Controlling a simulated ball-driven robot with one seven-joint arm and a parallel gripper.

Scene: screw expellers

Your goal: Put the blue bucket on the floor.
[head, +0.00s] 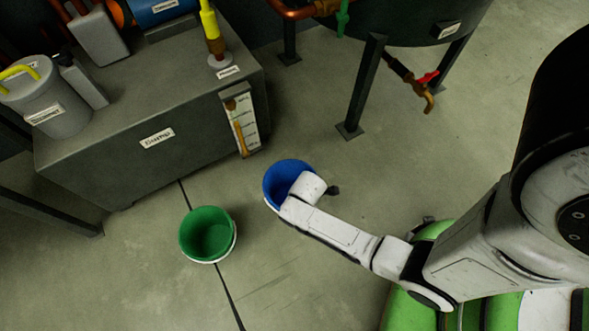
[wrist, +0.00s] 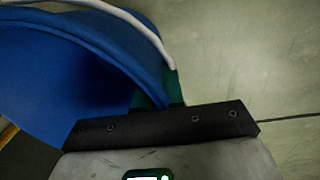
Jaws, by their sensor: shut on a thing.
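The blue bucket (head: 280,179) is in the middle of the head view, its open top facing up, partly covered by the end of my arm. In the wrist view the blue bucket (wrist: 60,75) fills the left side, with a pale handle or band curving over it. My gripper (wrist: 162,88) is shut on the blue bucket at its rim; dark green finger parts show at the wall. In the head view the fingers are hidden behind my wrist. I cannot tell whether the bucket's base touches the floor.
A green bucket (head: 207,234) stands on the floor to the lower left. A grey machine base (head: 120,160) with a level gauge (head: 241,124) is behind it. A dark tank leg (head: 362,88) and a red-handled tap (head: 424,88) are behind to the right. Floor (head: 300,270) in front is clear.

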